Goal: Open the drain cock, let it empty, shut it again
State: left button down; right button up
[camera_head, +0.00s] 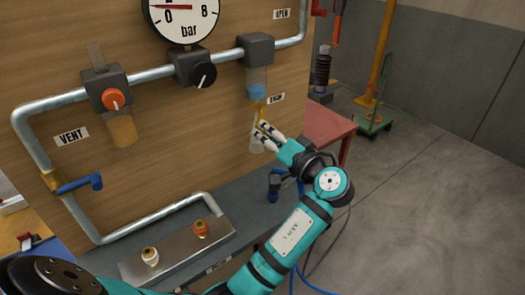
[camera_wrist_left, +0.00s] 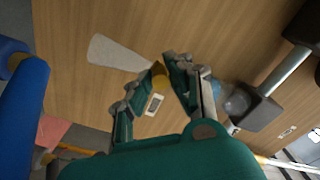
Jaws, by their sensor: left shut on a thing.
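The drain cock is a small brass-yellow part (camera_head: 262,106) under a clear bowl with blue liquid (camera_head: 258,90), on the right of the wooden panel. My left gripper (camera_head: 264,131) is at the cock, its fingers shut on it. In the left wrist view, the brass cock (camera_wrist_left: 160,75) shows between the fingertips (camera_wrist_left: 162,82). A pale tapered cup or tube (camera_head: 257,143) is just below the cock, partly behind the fingers; it also shows in the wrist view (camera_wrist_left: 115,53). Whether liquid runs out cannot be told. My right gripper is not in view.
A pressure gauge (camera_head: 182,16) tops the panel (camera_head: 180,110), its needle near 0. Left are an orange knob (camera_head: 113,98), an amber bowl (camera_head: 122,130) and a blue-handled valve (camera_head: 80,184). A metal plate with two fittings (camera_head: 178,250) lies below. Open floor (camera_head: 430,200) is right.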

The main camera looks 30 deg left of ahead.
aim_at(260, 90)
pick_arm(q)
jog(key=shift+w+d+f+n+b, duration=0.2)
jog(key=shift+w+n+b, duration=0.2)
jog(key=shift+n+b, duration=0.85)
jog(key=shift+m, duration=0.25)
jog(key=c, duration=1.2)
grip_release()
jog(key=shift+c, duration=0.2)
jog(key=shift+r, duration=0.1)
notch_tip(260, 90, up, 10)
jog(key=shift+r, duration=0.1)
